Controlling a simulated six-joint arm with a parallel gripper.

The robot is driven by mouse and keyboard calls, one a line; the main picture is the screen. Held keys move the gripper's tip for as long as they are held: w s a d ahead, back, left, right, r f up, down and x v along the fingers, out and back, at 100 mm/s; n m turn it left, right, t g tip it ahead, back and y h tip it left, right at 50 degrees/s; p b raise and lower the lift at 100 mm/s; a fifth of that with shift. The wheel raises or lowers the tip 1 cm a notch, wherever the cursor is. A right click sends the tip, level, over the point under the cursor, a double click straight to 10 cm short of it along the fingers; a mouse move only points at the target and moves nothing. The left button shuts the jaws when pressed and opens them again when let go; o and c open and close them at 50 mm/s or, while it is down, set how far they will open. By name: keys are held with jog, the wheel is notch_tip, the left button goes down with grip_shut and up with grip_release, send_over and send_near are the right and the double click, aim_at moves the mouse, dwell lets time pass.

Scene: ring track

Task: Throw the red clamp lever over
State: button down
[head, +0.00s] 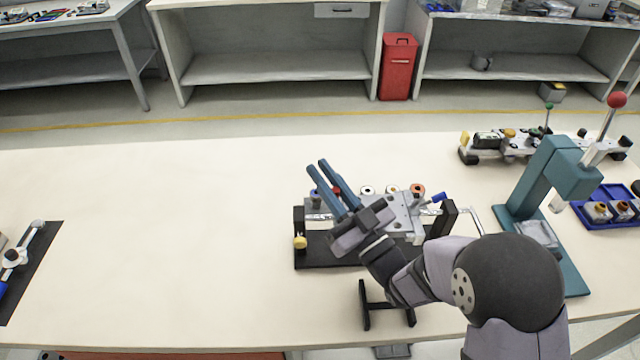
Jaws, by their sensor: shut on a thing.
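A fixture with a black base (318,252) and a grey metal plate (402,212) stands on the table at centre. A small red piece (337,190), which looks like the red clamp lever's end, shows right beside the fingers. My gripper (317,167) reaches over the left part of the fixture, its two blue fingers close together and pointing up-left in the picture. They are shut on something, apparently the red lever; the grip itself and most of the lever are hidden. The fixture also has a yellow knob (299,243) and a blue handle (439,197).
A teal press (541,175) with a red-ball handle (617,99) stands at right, near a blue tray (610,222) of parts. A row of fittings (515,150) lies behind it. A dark mat (30,265) lies far left. The table between mat and fixture is clear.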

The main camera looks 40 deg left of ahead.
dwell(0.4)
jog(key=c, duration=1.7)
grip_release()
jog(key=shift+c, duration=0.2)
jog(key=shift+r, duration=0.1)
notch_tip(320, 180, up, 10)
jog(key=shift+b, duration=0.35)
jog(key=shift+d, duration=0.1)
